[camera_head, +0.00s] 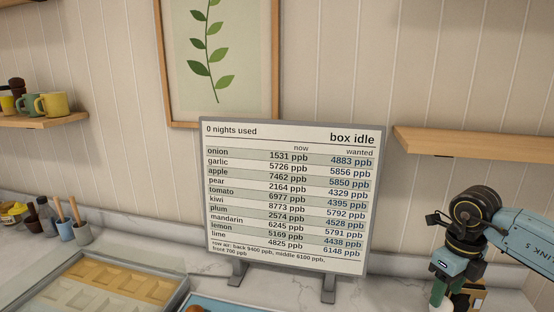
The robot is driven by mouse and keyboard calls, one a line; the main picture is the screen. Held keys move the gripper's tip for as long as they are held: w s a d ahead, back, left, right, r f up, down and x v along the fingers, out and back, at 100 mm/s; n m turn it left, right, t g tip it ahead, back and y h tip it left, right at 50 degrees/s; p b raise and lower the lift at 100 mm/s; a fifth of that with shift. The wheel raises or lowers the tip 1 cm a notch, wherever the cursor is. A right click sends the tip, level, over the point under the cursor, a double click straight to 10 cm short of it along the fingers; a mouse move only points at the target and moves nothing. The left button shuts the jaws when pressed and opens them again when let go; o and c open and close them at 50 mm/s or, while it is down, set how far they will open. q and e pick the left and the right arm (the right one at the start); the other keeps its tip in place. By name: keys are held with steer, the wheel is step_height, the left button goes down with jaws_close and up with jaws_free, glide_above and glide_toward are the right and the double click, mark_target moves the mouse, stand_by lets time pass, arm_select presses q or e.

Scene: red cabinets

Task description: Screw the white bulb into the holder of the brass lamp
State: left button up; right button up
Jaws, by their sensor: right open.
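My right gripper (450,283) hangs at the lower right, its arm coming in from the right edge. It points down and is open; its fingertips are hard to make out. A small white and green thing (437,292) shows right by it, and a tan or brass-coloured piece (477,297) shows just behind; I cannot tell what either is or whether the gripper touches them. I cannot make out a white bulb, a brass lamp or its holder in this view. My left gripper is not in view.
A framed board (290,195) of ppb figures stands on the marble counter (130,250). A sectioned tray (95,285) is at the lower left, with cups (66,229) and jars behind it. A wooden shelf (475,145) juts out above my right arm; another shelf (45,121) holds mugs.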

mark_target(445, 297)
steer(key=shift+n, duration=0.4)
steer(key=shift+f, duration=0.1)
steer(key=shift+f+b, duration=1.1)
steer(key=shift+f, duration=0.35)
steer(key=c, duration=0.7)
steer(key=shift+r+m+p, duration=0.15)
steer(key=shift+m+p, duration=0.25)
steer(key=shift+m, duration=2.1)
